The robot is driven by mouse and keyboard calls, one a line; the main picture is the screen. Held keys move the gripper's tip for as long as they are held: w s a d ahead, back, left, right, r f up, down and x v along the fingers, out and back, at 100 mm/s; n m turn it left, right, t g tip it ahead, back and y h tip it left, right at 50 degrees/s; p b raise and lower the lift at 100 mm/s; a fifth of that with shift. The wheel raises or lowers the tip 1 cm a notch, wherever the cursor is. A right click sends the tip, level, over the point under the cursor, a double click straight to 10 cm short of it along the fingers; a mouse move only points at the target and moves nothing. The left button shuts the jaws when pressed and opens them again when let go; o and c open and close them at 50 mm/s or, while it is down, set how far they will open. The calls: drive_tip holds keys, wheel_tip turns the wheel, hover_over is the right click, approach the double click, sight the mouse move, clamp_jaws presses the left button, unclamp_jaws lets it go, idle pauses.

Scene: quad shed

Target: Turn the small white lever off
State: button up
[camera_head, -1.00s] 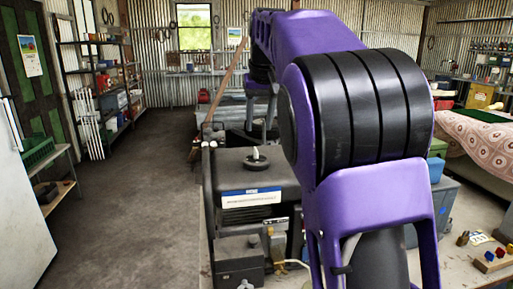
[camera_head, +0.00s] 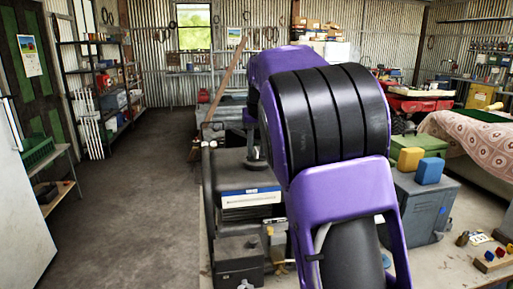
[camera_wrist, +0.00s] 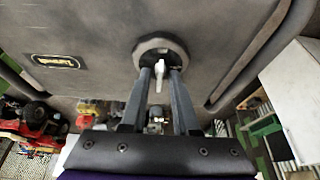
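The small white lever (camera_wrist: 158,74) sits in a round dark-grey fitting (camera_wrist: 160,48) on a grey panel in the wrist view. My gripper (camera_wrist: 160,72) reaches to this fitting, with one finger on each side of the lever. The fingers are apart and the lever stands between them, with narrow gaps visible. In the head view, the dark machine (camera_head: 232,175) with a white-and-blue label stands below and left of my arm. My arm covers much of its top, and the lever cannot be made out there.
A grey-blue bin (camera_head: 425,205) stands right of my arm, with a yellow can (camera_head: 410,159) and a blue can (camera_head: 429,170) by it. Small coloured blocks (camera_head: 489,255) lie at the right. The floor (camera_head: 140,210) at the left is clear.

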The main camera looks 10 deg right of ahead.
clamp_jaws()
drive_tip(key=m, duration=0.2)
drive_tip(key=m+h, duration=0.1)
drive_tip(key=m, duration=0.1)
drive_tip(key=shift+a+h, duration=0.15)
drive_tip(key=shift+h, duration=0.15)
drive_tip(key=m+h, duration=0.1)
drive_tip(key=m, duration=0.2)
drive_tip(key=shift+w+m+g, duration=0.1)
drive_tip(key=shift+m+g, duration=0.2)
drive_tip(key=shift+g, duration=0.1)
drive_tip(key=m, duration=0.2)
drive_tip(key=m+g+h, duration=0.1)
drive_tip(key=m, duration=0.2)
drive_tip(key=shift+w+a+g+h, duration=0.1)
drive_tip(key=shift+g+h, duration=0.2)
drive_tip(key=m+g, duration=0.2)
drive_tip(key=m, duration=0.3)
drive_tip(key=shift+w, duration=0.1)
drive_tip(key=shift+m, duration=0.3)
drive_tip(key=shift+o, duration=2)
unclamp_jaws()
